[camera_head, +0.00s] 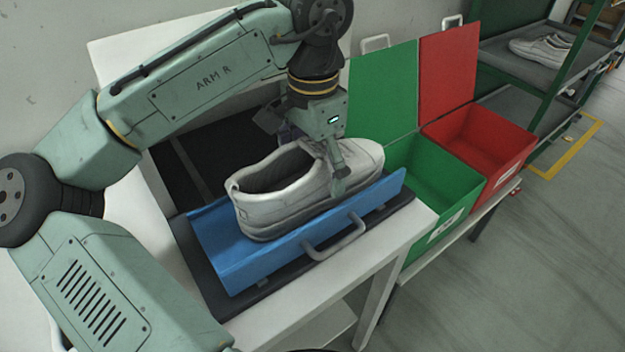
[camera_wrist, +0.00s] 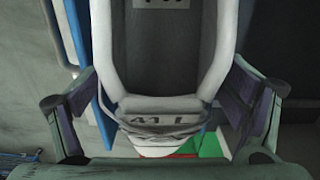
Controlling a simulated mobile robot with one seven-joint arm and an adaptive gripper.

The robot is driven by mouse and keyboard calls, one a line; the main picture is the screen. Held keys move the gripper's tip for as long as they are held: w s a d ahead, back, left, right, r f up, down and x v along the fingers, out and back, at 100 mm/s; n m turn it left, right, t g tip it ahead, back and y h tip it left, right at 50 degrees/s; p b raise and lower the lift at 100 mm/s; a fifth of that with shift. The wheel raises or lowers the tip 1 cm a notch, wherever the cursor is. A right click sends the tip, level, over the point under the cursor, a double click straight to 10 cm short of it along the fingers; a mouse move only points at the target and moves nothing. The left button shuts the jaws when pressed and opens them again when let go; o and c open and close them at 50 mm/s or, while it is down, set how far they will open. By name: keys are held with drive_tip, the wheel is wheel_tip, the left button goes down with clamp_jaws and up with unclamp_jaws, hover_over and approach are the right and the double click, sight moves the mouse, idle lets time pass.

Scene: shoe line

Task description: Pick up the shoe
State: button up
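A light grey shoe (camera_head: 280,205) rests upright in a blue tray (camera_head: 288,256) on the white table. Its heel is to the left and its toe to the right in the head view. My gripper (camera_head: 322,160) is over the front part of the shoe, pointing down. One finger hangs along the near side; the far finger is mostly hidden. In the wrist view the shoe's opening and tongue (camera_wrist: 160,122) lie between the spread fingers of my gripper (camera_wrist: 160,100). The gripper looks open, with narrow gaps at the shoe's sides; I cannot tell whether either finger touches it.
An open green box (camera_head: 440,185) and an open red box (camera_head: 485,140), lids raised, stand right of the table (camera_head: 400,225). The blue tray has a grey handle (camera_head: 337,240). A green shelf rack at the back right holds another shoe (camera_head: 543,47). The floor (camera_head: 545,260) at right is clear.

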drive_tip(key=c, duration=1.1)
drive_tip(key=shift+c, duration=0.2)
